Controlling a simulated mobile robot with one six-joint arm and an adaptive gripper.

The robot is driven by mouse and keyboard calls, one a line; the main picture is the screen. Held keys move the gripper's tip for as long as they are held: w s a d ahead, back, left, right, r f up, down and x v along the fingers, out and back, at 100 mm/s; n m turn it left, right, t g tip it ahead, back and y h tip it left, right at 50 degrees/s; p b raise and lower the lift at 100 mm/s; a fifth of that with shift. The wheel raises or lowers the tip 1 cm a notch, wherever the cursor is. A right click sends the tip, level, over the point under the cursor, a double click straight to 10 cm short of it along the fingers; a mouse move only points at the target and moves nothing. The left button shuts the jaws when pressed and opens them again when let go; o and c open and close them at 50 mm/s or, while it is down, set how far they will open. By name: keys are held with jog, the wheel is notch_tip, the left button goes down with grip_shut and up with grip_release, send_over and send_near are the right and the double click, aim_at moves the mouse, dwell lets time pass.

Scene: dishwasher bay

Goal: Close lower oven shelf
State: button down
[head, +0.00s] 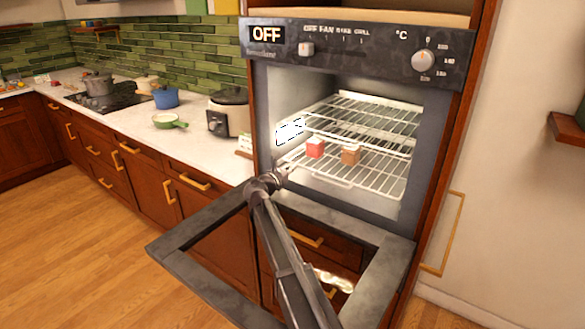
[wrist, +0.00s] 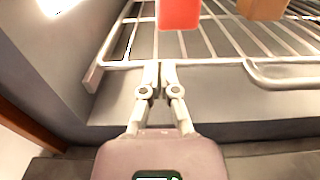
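The lower oven shelf (head: 380,173) is a white wire rack inside the open oven. It sits farther forward than the upper shelf and carries a red block (head: 315,147) and a brown block (head: 350,155). My gripper (head: 285,169) is at the left front of this shelf. In the wrist view, the fingertips (wrist: 160,68) are close together with a narrow gap, at the shelf's front rail (wrist: 210,62). Whether they touch the rail or pinch it is unclear. The red block (wrist: 179,12) is just beyond the fingers.
The upper wire shelf (head: 375,113) is above, inside the oven. The oven door (head: 195,240) is folded down below my arm. A counter (head: 215,160) with a slow cooker (head: 232,112) and pots is to the left. The floor at left is clear.

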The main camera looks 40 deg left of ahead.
jog(key=s, duration=0.4)
jog(key=s+d, duration=0.1)
jog(key=s, duration=0.4)
jog(key=s+d, duration=0.1)
jog(key=s, duration=0.3)
jog(key=shift+s, duration=0.3)
